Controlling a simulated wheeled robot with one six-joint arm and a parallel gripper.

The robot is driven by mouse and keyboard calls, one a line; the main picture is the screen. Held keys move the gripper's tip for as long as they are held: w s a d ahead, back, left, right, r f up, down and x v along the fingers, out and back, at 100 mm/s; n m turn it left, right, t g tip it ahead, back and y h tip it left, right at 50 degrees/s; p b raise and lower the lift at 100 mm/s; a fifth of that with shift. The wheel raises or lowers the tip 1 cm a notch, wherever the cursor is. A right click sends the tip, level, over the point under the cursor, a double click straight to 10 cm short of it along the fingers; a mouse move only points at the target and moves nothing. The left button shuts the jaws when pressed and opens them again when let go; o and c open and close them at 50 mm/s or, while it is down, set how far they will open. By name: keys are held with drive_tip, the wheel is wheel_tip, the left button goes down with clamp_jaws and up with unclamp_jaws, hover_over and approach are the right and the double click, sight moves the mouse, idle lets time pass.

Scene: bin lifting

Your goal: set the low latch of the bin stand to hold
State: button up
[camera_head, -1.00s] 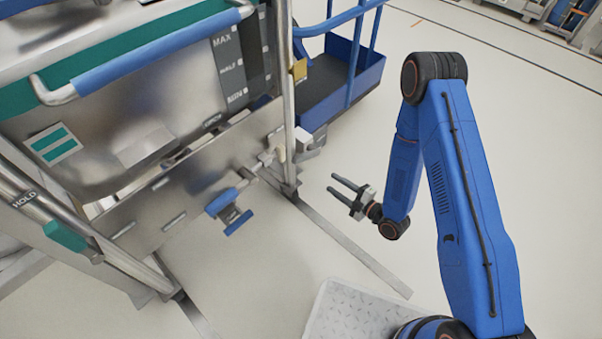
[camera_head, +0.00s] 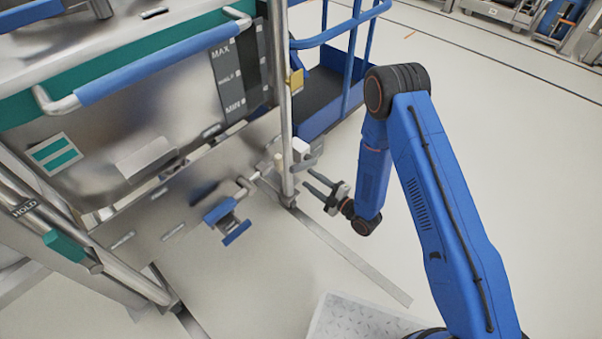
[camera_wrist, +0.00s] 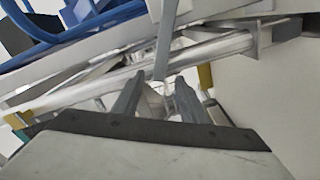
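The bin stand's near post (camera_head: 285,110) carries a pale block with a grey lever (camera_head: 306,158) low down, apparently the low latch. Its setting cannot be read. My gripper (camera_head: 307,179) is just right of the post, slightly below that lever, with its two fingers apart and pointing at the post. Contact cannot be made out. In the wrist view, the fingers (camera_wrist: 155,88) are spread, with metal bars and a pale piece beyond them. A HOLD label (camera_head: 24,207) is on the left rail, by a teal sleeve (camera_head: 64,246).
The steel bin (camera_head: 165,100) has a blue handle (camera_head: 160,62). A blue pedal (camera_head: 227,220) sticks out low on the stand. A brass-coloured block (camera_head: 295,79) sits higher on the post. A blue cart (camera_head: 330,90) stands behind. The floor at right is open.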

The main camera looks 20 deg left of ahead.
sight(298, 170)
drive_tip(key=shift+x, duration=3.05)
clamp_jaws()
